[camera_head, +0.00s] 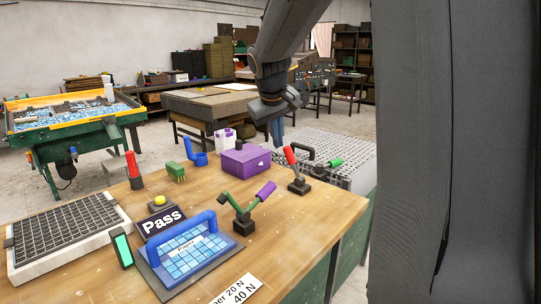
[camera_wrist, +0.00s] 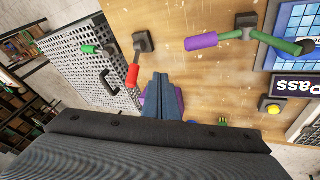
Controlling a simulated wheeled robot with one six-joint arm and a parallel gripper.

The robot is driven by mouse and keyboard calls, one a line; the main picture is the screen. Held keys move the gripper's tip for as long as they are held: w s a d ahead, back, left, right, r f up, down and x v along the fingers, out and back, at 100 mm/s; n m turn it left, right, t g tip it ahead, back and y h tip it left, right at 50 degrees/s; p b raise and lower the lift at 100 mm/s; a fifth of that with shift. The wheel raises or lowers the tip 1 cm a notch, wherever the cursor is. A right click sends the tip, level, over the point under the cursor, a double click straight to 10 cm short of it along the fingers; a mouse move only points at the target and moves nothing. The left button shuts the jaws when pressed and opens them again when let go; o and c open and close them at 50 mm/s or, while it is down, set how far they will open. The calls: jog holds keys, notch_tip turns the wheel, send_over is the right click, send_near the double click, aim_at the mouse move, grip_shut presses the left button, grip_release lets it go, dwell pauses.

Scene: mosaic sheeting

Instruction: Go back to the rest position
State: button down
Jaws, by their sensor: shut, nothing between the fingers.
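My gripper (camera_head: 277,138) hangs from the arm above the far side of the wooden workbench (camera_head: 305,235), pointing down. Its blue-grey fingers are together and empty; they also show in the wrist view (camera_wrist: 160,80). In the head view the fingers are apart from the bench, behind the purple box (camera_head: 245,161). In the wrist view they overlap the purple box (camera_wrist: 149,103), which is partly hidden by them. No object is held.
On the bench stand a red-handled lever (camera_head: 291,157), a green and purple lever (camera_head: 265,191), a blue-handled tile press (camera_head: 184,261), a Pass sign (camera_head: 162,222), a yellow button (camera_head: 159,200) and a grid tray (camera_head: 65,232). A perforated grey plate (camera_head: 340,155) adjoins at right.

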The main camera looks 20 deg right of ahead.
jog(key=shift+d+r, duration=0.35)
jog(key=shift+r, duration=0.1)
jog(key=s+a+f+g+y, duration=0.1)
jog(key=s+a+f, duration=0.4)
jog(key=s+f, duration=0.2)
jog(key=s+a+f+g+y, duration=0.1)
jog(key=s+a+f, duration=0.4)
jog(key=s+f, duration=0.2)
jog(key=s+a+f+g+y, duration=0.1)
jog(key=s+a+f, duration=0.5)
jog(key=s, duration=0.4)
jog(key=shift+s+f, duration=0.2)
jog(key=shift+f, duration=0.35)
